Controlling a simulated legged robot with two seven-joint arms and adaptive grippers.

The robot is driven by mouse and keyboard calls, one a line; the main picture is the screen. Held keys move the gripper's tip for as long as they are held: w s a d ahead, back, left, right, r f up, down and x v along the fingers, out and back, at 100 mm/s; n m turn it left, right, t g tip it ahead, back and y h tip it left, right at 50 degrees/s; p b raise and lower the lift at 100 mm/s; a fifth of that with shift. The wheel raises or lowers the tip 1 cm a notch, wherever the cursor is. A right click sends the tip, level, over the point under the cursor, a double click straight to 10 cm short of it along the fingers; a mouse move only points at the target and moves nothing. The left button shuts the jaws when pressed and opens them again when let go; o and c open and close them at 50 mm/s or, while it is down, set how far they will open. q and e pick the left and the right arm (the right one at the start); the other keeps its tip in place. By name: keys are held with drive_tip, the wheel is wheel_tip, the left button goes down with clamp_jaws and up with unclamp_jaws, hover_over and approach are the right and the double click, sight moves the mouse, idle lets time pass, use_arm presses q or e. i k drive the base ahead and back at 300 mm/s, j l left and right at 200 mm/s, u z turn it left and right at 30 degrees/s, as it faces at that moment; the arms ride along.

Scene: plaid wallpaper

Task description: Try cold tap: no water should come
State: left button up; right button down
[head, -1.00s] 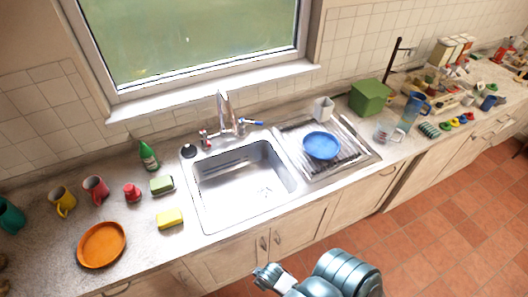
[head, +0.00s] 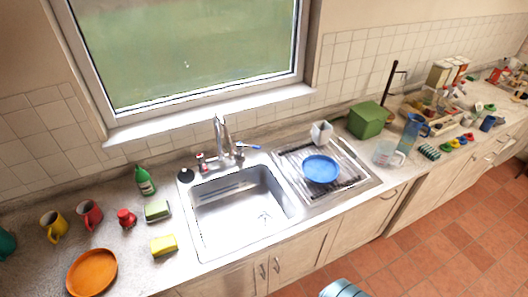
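The metal faucet (head: 222,140) stands behind the sink, its spout curving over the basin. The cold tap (head: 247,146), with a blue handle, is on the right of the faucet. The hot tap (head: 201,157), with a red mark, is on the left. I see no water stream from the spout. The steel sink basin (head: 242,207) looks empty, with a drain in its floor. Neither gripper is in view.
A blue plate (head: 320,169) lies on the drainboard right of the sink, with a white cup (head: 321,132) behind it. A green bottle (head: 144,180), a green sponge (head: 157,211) and a yellow sponge (head: 163,246) are left of the sink. A window sill (head: 212,115) runs behind the faucet.

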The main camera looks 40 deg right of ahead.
sight(239, 144)
drive_tip(key=l+z, duration=0.1)
drive_tip(key=l, duration=2)
